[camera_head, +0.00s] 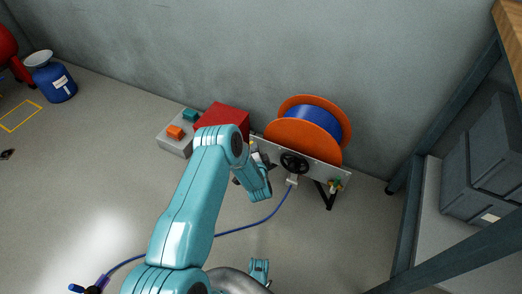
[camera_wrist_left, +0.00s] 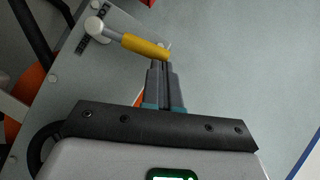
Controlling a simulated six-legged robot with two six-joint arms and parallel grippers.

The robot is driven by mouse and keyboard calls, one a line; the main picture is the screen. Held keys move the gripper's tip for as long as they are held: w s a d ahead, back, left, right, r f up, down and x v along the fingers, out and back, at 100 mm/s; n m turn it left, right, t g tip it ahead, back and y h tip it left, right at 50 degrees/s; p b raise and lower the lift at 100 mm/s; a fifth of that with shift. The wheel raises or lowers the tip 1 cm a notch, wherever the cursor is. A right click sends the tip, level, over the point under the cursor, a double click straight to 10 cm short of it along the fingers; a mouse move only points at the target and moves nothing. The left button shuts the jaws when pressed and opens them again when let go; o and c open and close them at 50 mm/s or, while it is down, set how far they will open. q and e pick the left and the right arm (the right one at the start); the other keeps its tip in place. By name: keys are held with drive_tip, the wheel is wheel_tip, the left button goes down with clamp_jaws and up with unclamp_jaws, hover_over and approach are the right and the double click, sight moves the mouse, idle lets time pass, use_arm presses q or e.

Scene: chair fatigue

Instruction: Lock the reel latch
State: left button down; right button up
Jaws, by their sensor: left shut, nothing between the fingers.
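The reel (camera_head: 305,132) has orange flanges and a blue hose wound between them, and stands against the wall. The latch lever (camera_wrist_left: 145,46) has a yellow grip and a grey pivot, and is mounted on the reel's grey panel (camera_wrist_left: 62,78). In the head view a bit of yellow shows at the panel's left end (camera_head: 252,143). My left gripper (camera_wrist_left: 164,68) is shut and empty, its tips close under the free end of the yellow grip; contact cannot be told.
A black handwheel (camera_head: 294,163) sits on the panel front, with a blue hose (camera_head: 262,221) running down to the floor. A red box (camera_head: 222,117) and a grey box with coloured blocks (camera_head: 174,145) stand to the left. Shelving (camera_head: 407,190) bounds the right side.

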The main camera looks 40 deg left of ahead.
use_arm(q)
drive_tip(key=shift+s+a+n+h, duration=0.25)
drive_tip(key=shift+a+n+h, duration=0.2)
drive_tip(key=shift+a, duration=0.65)
drive_tip(key=shift+a, duration=0.1)
drive_tip(key=shift+s, duration=0.1)
